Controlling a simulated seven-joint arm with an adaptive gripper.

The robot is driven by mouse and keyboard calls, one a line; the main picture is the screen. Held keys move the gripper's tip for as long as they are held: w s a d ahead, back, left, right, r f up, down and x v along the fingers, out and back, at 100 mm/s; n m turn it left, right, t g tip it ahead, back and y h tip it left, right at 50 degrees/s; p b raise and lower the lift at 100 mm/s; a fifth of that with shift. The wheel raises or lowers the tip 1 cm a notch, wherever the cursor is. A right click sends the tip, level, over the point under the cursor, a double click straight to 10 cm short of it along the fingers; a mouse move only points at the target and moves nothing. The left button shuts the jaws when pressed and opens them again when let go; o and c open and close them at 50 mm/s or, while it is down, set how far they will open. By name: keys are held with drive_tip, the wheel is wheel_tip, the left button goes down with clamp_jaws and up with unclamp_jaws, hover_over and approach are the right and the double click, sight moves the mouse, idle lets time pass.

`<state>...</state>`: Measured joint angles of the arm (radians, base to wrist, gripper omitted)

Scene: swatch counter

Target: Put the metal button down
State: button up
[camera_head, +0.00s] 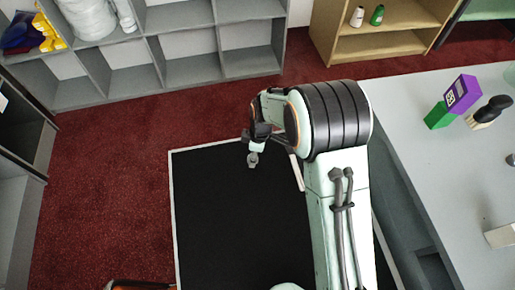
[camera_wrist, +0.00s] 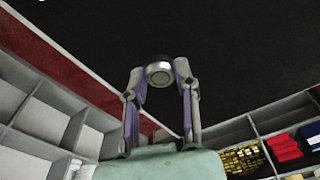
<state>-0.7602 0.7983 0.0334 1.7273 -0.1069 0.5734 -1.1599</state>
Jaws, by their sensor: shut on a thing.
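The metal button (camera_wrist: 159,74) is a small round silver-grey piece with a dark rim, between the two fingertips of my gripper (camera_wrist: 158,67) in the wrist view. My gripper is shut on it. In the head view the button (camera_head: 252,159) shows as a small grey piece just below my gripper (camera_head: 254,147), against the upper part of a black surface with a pale edge (camera_head: 220,220). I see no contact between the button and that surface; its exact height cannot be told.
A grey counter (camera_head: 420,120) on the right holds a purple box (camera_head: 462,93), a green block (camera_head: 438,115) and a dark-topped item (camera_head: 490,111). Grey shelving (camera_head: 190,70) and a wooden shelf (camera_head: 385,45) stand behind. The visible black surface around the button is clear.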

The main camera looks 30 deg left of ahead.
drive_tip(key=shift+w+a+f, duration=0.35)
drive_tip(key=shift+a+f, duration=0.1)
drive_tip(key=shift+f, duration=0.25)
drive_tip(key=shift+w+f, duration=0.1)
drive_tip(key=shift+f, duration=1.45)
drive_tip(key=shift+f, duration=0.1)
drive_tip(key=o, duration=0.8)
drive_tip(key=shift+c, duration=0.2)
